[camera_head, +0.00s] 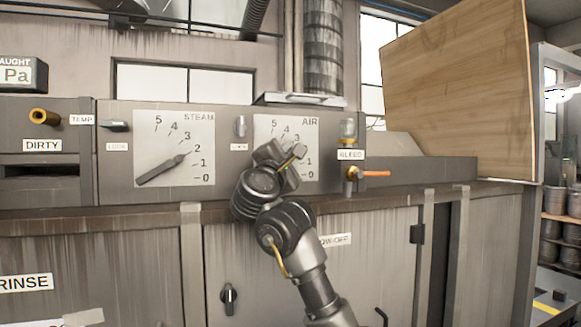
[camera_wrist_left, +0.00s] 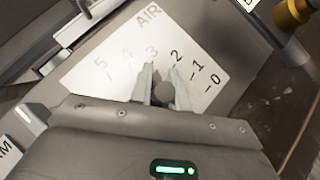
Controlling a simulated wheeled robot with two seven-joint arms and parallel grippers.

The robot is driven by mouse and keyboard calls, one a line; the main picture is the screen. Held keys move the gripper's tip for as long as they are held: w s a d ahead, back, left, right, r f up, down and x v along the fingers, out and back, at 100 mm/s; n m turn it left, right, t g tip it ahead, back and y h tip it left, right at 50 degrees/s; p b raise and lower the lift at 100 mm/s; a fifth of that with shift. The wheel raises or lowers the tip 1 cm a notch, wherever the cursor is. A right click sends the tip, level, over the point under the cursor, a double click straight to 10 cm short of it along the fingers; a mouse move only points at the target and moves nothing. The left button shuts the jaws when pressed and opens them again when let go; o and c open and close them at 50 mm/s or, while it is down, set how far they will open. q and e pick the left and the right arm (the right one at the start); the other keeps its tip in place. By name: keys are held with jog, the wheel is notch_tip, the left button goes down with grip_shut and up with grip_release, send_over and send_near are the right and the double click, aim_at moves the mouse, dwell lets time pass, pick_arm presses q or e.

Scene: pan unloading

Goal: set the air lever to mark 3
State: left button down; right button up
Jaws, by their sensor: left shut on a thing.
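The AIR dial plate (camera_head: 308,172) is white with marks 0 to 5, on the grey panel in the head view. My left gripper (camera_head: 292,158) is in front of it and hides much of its middle and the lever. In the left wrist view the AIR plate (camera_wrist_left: 110,75) is tilted, and marks 0 to 5 are readable. My left gripper (camera_wrist_left: 165,82) is shut on the dark grey air lever (camera_wrist_left: 163,92), with its fingertips near marks 2 and 3. The exact mark the lever points to is hidden by the fingers. My right gripper is not in view.
The STEAM dial (camera_head: 196,120) with its dark lever (camera_head: 160,170) is left of the AIR dial. A LOCK slider (camera_head: 240,126) is between them. The BLEED valve (camera_head: 352,172) with an orange handle (camera_head: 376,173) sticks out close to the right. A wooden board (camera_head: 460,80) stands farther right.

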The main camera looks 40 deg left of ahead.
pick_arm(q)
jog(key=shift+r, duration=0.15)
jog(key=c, duration=1.4)
grip_release()
jog(key=shift+o, duration=0.2)
jog(key=p+v, duration=0.7)
jog(key=shift+s+d+r, duration=0.1)
jog(key=shift+s+r, duration=0.15)
jog(key=shift+f+b+v, duration=0.2)
jog(key=shift+v, duration=0.7)
jog(key=shift+f+b+v, duration=0.15)
jog(key=shift+f+v, duration=0.05)
jog(key=shift+v, duration=0.65)
